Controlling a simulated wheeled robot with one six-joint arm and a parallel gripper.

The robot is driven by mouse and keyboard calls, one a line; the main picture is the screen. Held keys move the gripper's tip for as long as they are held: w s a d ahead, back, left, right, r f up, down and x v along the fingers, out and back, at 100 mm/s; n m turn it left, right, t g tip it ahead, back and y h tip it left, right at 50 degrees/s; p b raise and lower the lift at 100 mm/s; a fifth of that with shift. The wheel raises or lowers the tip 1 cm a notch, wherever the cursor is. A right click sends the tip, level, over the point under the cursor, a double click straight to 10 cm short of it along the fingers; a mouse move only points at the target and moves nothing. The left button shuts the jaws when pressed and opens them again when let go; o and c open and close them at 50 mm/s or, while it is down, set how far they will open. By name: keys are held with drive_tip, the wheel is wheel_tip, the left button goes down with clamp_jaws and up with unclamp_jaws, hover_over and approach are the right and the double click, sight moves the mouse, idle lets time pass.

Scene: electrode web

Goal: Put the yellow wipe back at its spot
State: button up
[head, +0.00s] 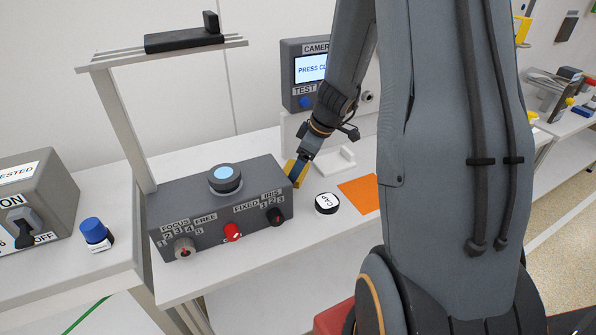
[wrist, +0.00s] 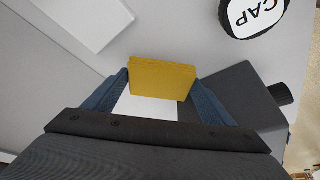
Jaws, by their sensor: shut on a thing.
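The yellow wipe (wrist: 162,80) is a flat yellow block held between the two blue fingers of my gripper (wrist: 161,90) in the wrist view. In the head view the wipe (head: 292,168) shows as a small yellow piece at my gripper (head: 298,174), just behind the right end of the dark camera box (head: 222,205). My gripper is shut on the wipe. A white patch (wrist: 147,106) shows below the wipe between the fingers; I cannot tell whether the wipe touches it. The wipe's underside is hidden.
A round white-topped cap (head: 327,203) lies right of the camera box, beside an orange sheet (head: 357,193). A white block (head: 336,160) stands behind. A screen unit (head: 305,75) is at the back. My arm hides much of the bench's right side.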

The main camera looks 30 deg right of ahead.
drive_tip(key=shift+f, duration=0.85)
drive_tip(key=shift+f, duration=0.15)
drive_tip(key=o, duration=0.9)
drive_tip(key=shift+o, duration=0.2)
drive_tip(key=shift+r, duration=0.2)
drive_tip(key=b+v, duration=0.2)
drive_tip(key=v, duration=1)
